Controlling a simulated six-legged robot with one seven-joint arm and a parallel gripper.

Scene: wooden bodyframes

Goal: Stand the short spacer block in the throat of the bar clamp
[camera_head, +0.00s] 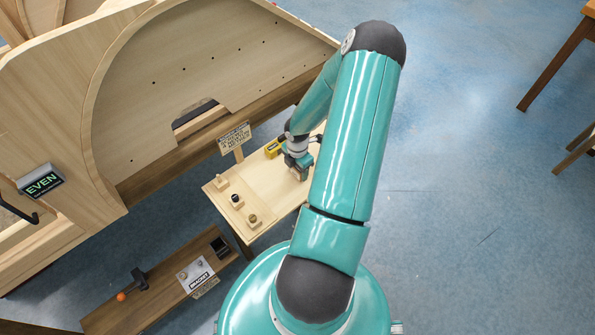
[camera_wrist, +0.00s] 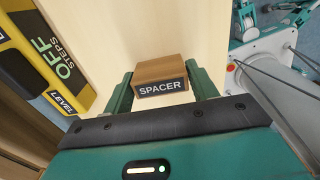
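The short spacer block (camera_wrist: 160,72) is a small brown block with a dark label reading SPACER, over a pale wooden surface in the wrist view. My gripper (camera_wrist: 161,82) has its two teal fingers on either side of it, very close to its ends. Whether they press on it is not clear. In the head view my gripper (camera_head: 299,170) is low over the small wooden table, and the block cannot be made out there. A dark tool with an orange knob (camera_head: 137,281), perhaps the bar clamp, is on a low brown bench at lower left; its throat is not clear.
A yellow level (camera_head: 273,150) lies beside my gripper on the small table (camera_head: 225,205). Several small pegged blocks line its left side, and a lettered sign (camera_head: 235,138) stands at the back. A large wooden frame (camera_head: 200,70) fills the upper left. Open blue floor lies right.

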